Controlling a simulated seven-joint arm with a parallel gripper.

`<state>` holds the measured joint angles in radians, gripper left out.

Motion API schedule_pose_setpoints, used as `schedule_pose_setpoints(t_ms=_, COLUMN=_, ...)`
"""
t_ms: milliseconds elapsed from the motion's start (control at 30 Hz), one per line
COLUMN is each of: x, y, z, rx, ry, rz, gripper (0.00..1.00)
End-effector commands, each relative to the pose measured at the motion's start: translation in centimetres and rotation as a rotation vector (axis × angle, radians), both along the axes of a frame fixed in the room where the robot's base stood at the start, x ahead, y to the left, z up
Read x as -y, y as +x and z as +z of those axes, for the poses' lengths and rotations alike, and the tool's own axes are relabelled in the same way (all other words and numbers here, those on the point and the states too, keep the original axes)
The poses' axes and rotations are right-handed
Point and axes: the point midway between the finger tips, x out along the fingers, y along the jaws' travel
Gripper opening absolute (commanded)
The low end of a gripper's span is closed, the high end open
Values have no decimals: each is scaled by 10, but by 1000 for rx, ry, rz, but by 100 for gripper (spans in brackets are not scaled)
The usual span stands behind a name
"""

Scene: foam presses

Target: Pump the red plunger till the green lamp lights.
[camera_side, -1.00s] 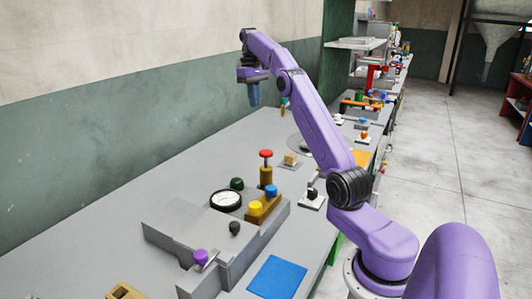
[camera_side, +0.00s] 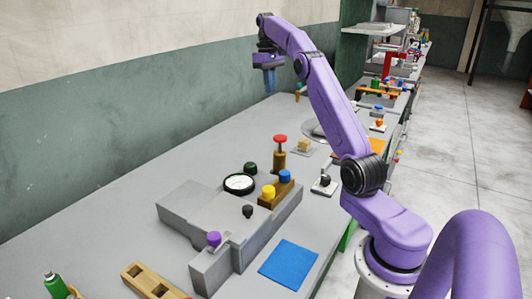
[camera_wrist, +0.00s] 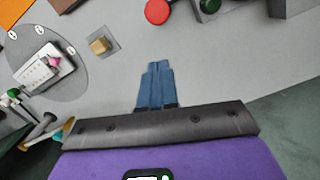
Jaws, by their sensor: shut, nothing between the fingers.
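The red plunger (camera_side: 280,140) stands upright, its red cap raised on a brass-coloured body, at the far end of the grey press. Its cap also shows at the top edge of the wrist view (camera_wrist: 157,12). A dark green dome (camera_side: 250,168), seemingly the lamp, sits beside the gauge and looks unlit. Part of a dark green dome shows in the wrist view (camera_wrist: 209,5). My gripper (camera_side: 270,88) is high above the bench, beyond the plunger and apart from it. Its blue fingers (camera_wrist: 155,70) are together and empty, pointing down.
The press carries a round gauge (camera_side: 239,183), yellow (camera_side: 268,191) and blue (camera_side: 285,176) knobs, a black knob (camera_side: 247,211) and a purple knob (camera_side: 214,238). A blue mat (camera_side: 289,263) lies in front. A small tan block (camera_wrist: 100,45) lies on a grey plate.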

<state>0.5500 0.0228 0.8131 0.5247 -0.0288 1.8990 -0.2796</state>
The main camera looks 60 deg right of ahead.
Motion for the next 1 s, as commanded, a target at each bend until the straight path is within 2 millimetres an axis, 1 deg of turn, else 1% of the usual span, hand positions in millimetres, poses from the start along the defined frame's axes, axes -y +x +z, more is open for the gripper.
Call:
schedule_pose_setpoints(t_ms=267, x=-1, y=-10, z=-26, rx=-4, ry=2, rz=0, gripper=0)
schedule_pose_setpoints(t_ms=600, x=-9, y=-31, z=-59, rx=-3, ry=2, rz=0, gripper=0)
schedule_pose_setpoints(t_ms=800, x=-13, y=-37, z=-68, rx=-1, ry=1, rz=1, gripper=0)
schedule_pose_setpoints(t_ms=1000, x=-13, y=-38, z=-69, rx=0, ry=0, rz=1, gripper=0)
